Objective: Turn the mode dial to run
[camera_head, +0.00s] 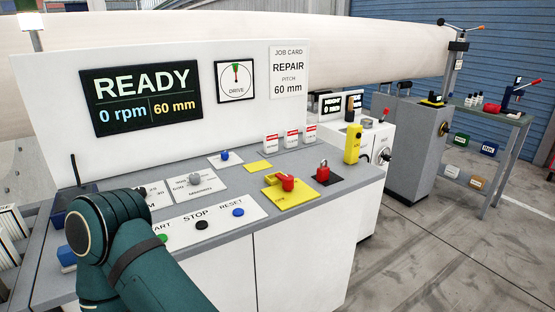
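A console (345,185) with a sloped grey top stands before me. A red rotary handle (287,182) sits on a yellow plate (272,194). A small blue knob (225,155) is on a white plate farther back. I cannot read which of these is the mode dial. The display (142,97) reads READY, 0 rpm, 60 mm. My teal arm covers the console's front left; no gripper fingers show.
Below the dials are a green button (162,238), black STOP button (201,225) and blue RESET button (238,212). A red padlock (322,171), yellow handheld box (353,143) and small cards (291,138) stand to the right. The floor at right is clear.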

